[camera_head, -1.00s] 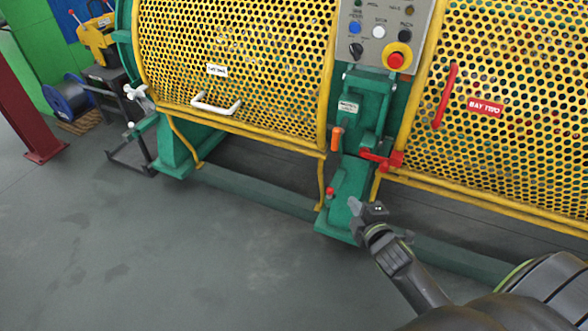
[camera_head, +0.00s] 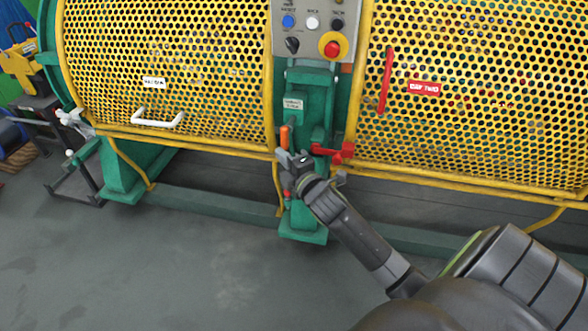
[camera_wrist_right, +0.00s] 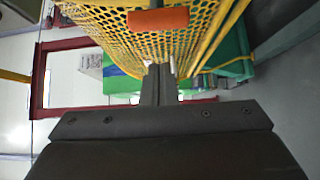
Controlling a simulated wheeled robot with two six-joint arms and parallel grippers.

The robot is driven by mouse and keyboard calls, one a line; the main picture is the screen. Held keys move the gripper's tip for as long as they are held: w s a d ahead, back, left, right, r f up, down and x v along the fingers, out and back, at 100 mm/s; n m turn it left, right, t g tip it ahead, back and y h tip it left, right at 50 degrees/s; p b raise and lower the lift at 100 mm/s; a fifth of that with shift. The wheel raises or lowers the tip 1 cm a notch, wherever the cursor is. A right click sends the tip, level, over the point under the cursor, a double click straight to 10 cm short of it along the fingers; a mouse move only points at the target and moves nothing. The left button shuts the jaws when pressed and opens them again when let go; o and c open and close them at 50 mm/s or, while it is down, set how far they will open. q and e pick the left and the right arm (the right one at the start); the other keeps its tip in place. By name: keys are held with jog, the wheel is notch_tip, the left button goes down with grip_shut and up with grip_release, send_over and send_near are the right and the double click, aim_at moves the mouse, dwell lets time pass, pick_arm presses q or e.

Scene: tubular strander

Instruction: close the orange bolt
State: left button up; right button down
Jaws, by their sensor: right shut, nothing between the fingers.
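The orange bolt (camera_head: 284,137) is a small upright orange handle on the green post between the two yellow mesh guards. In the right wrist view the orange handle (camera_wrist_right: 158,20) lies across the top, beyond and above the fingertips. My right gripper (camera_head: 286,160) is at the post, just below the orange handle in the head view. Its fingers (camera_wrist_right: 158,75) are shut together with nothing between them. A gap shows between fingers and handle in the wrist view; I cannot tell its depth. My left gripper is not in view.
A red latch (camera_head: 335,152) sticks out right of my gripper. Above is a grey control panel (camera_head: 312,30) with a red stop button (camera_head: 332,48). A white handle (camera_head: 160,119) is on the left guard, a red handle (camera_head: 386,82) on the right. The floor in front is clear.

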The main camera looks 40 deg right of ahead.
aim_at(282, 139)
jog(key=w+d, duration=0.2)
jog(key=d, duration=0.1)
jog(key=shift+w+b, duration=0.3)
jog(key=shift+w, duration=0.05)
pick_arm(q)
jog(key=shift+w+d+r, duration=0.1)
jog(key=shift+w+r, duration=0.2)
pick_arm(e)
jog(key=shift+w, duration=0.1)
jog(key=shift+w+d, duration=0.2)
jog(key=shift+d, duration=0.1)
pick_arm(q)
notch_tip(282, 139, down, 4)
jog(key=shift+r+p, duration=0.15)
jog(key=shift+p, duration=0.8)
pick_arm(e)
jog(key=w+d, duration=0.3)
jog(key=shift+d+r, duration=0.25)
jog(key=shift+d, duration=0.1)
jog(key=shift+w, duration=0.1)
jog(key=shift+r, duration=0.1)
